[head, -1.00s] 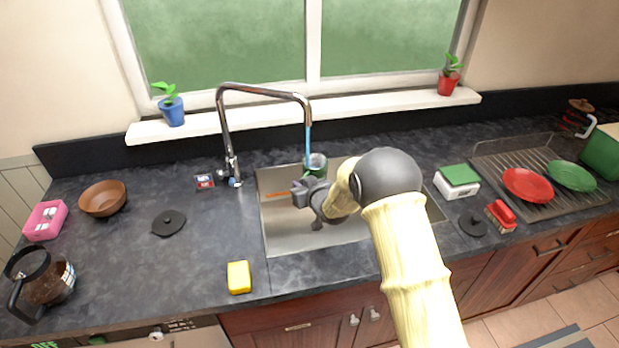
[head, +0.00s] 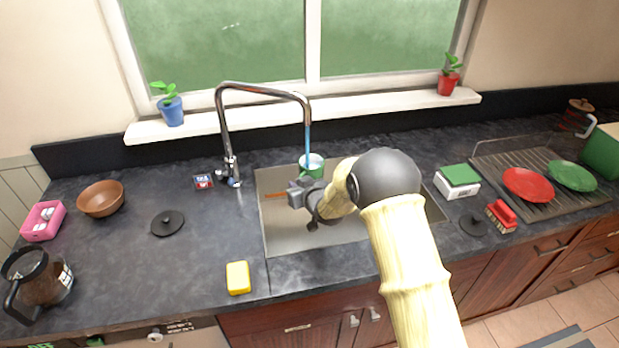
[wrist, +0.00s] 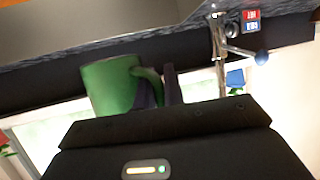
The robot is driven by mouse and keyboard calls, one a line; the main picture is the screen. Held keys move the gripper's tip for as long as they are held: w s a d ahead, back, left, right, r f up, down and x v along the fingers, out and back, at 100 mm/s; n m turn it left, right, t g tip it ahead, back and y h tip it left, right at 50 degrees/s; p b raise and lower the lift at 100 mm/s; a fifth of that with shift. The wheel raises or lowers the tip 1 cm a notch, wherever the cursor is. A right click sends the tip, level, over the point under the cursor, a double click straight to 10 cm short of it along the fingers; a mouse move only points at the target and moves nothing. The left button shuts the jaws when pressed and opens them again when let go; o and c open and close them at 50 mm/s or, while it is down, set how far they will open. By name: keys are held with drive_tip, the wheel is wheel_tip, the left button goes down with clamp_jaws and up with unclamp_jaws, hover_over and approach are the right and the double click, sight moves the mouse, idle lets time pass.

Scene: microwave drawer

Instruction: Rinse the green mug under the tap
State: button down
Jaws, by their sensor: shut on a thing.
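The green mug (head: 313,172) is over the sink (head: 290,240), directly below the spout of the tap (head: 222,130). A blue stream of water (head: 308,138) runs from the spout down to the mug's opening. My gripper (head: 303,184) is in front of the mug, partly covering it. In the wrist view the mug (wrist: 109,86) is beside the fingers (wrist: 162,88), which are shut on its handle. The inside of the mug is too small to make out clearly.
A yellow sponge (head: 238,277) lies on the counter left of the sink. A black lid (head: 168,223) and a brown bowl (head: 101,199) are farther left. A green-and-white box (head: 458,181), a red brush (head: 501,215) and a dish rack (head: 535,206) are at the right.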

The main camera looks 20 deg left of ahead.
idle(0.5)
drive_tip(key=s+d+b, duration=0.2)
drive_tip(key=s+d, duration=0.2)
drive_tip(key=s, duration=0.2)
drive_tip(key=shift+s+d, duration=0.2)
drive_tip(key=shift+d, duration=0.2)
idle(0.5)
drive_tip(key=shift+r, duration=0.1)
idle(0.4)
drive_tip(key=shift+r, duration=0.1)
idle(0.8)
drive_tip(key=s+d+r, duration=0.3)
drive_tip(key=s, duration=0.1)
drive_tip(key=shift+r+p, duration=0.3)
drive_tip(key=shift+r, duration=0.1)
idle(0.8)
